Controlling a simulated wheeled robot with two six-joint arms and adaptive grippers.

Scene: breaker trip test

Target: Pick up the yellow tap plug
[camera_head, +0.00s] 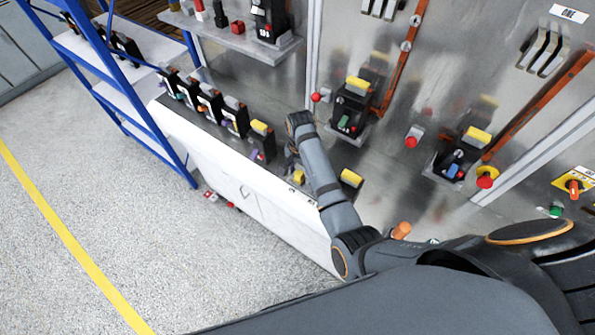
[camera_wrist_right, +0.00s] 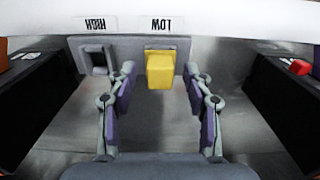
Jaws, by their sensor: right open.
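The yellow tap plug (camera_wrist_right: 160,70) stands in a grey plate under the label LOW, which appears upside down in the right wrist view. An empty square socket (camera_wrist_right: 97,60) is beside it on the left, under the label HIGH. My right gripper (camera_wrist_right: 159,76) is open, with one finger on each side of the plug in the picture. I see gaps between the fingers and the plug, and no contact. In the head view, a small yellow piece (camera_head: 298,177), which looks like the plug, shows below my right wrist. The fingers there are mostly hidden by my arm. My left gripper is not in view.
Dark blocks (camera_wrist_right: 38,105) flank the plate in the wrist view. In the head view, a row of black breakers (camera_head: 208,104) stands on the bench to the left. A black block with a yellow top (camera_head: 350,178) is right of my wrist. The floor is open.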

